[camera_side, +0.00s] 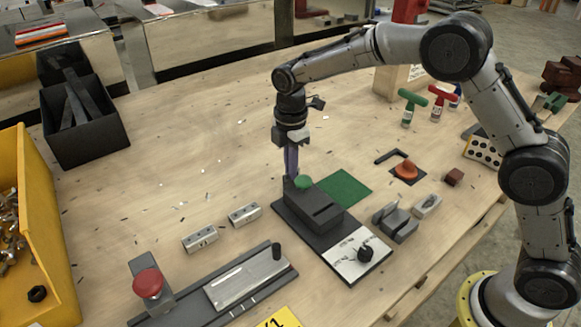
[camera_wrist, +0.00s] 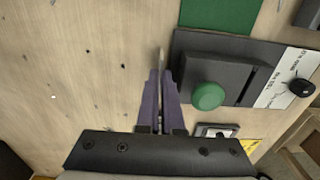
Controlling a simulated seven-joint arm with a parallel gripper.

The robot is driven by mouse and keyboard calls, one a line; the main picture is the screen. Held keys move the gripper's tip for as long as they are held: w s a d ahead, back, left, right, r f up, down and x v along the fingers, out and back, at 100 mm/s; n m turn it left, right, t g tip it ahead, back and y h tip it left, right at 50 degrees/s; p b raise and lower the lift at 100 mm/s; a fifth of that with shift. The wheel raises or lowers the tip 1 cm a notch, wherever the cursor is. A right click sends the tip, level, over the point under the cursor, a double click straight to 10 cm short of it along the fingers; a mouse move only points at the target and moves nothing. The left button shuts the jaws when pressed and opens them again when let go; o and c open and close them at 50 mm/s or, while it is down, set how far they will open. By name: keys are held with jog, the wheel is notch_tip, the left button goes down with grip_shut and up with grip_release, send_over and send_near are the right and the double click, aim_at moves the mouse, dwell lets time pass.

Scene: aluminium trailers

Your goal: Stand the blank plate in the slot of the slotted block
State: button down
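The dark slotted block (camera_side: 325,203) sits on a dark base in the side view, with a green button at its left end. In the wrist view the block (camera_wrist: 222,72) is right of my fingers, and its narrow slot shows as a dark line beyond the button. My gripper (camera_side: 291,172) points down just behind the button end of the block. In the wrist view my purple fingers (camera_wrist: 160,80) are close together on a thin pale strip seen edge-on, which looks like the blank plate (camera_wrist: 162,57). It reaches past the fingertips, left of the base and outside the slot.
A green mat (camera_side: 343,188) lies behind the block, and a white panel with a black knob (camera_side: 365,254) is in front. A red-button fixture (camera_side: 148,283) holding a metal piece is front left. Two small metal blocks (camera_side: 244,214) lie left. The table behind and left is mostly clear.

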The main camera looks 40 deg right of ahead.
jog(key=shift+f, duration=0.25)
jog(key=c, duration=1.1)
grip_release()
jog(key=shift+o, duration=0.2)
jog(key=shift+r, duration=0.15)
notch_tip(320, 180, up, 11)
jog(key=s+d+r+m+t, duration=0.1)
jog(key=s+d+r+m, duration=0.3)
jog(key=s+r, duration=0.2)
jog(key=s+d+r+m+t, duration=0.1)
jog(key=s+d+m, duration=0.2)
jog(key=s, duration=0.6)
jog(key=s+d+m+t, duration=0.2)
jog(key=s+m, duration=0.4)
jog(key=s, duration=0.4)
jog(key=shift+s+d+r, duration=0.2)
jog(key=shift+d+r, duration=0.15)
jog(key=shift+d, duration=0.45)
jog(key=shift+o, duration=0.5)
jog(key=s+d+f+m+t, duration=0.1)
jog(key=s+f+m, duration=0.3)
jog(key=s, duration=0.3)
jog(key=shift+s+d+f+m+t, duration=0.2)
jog(key=shift+s+f+m+t, duration=0.1)
jog(key=shift+s+f+m, duration=0.15)
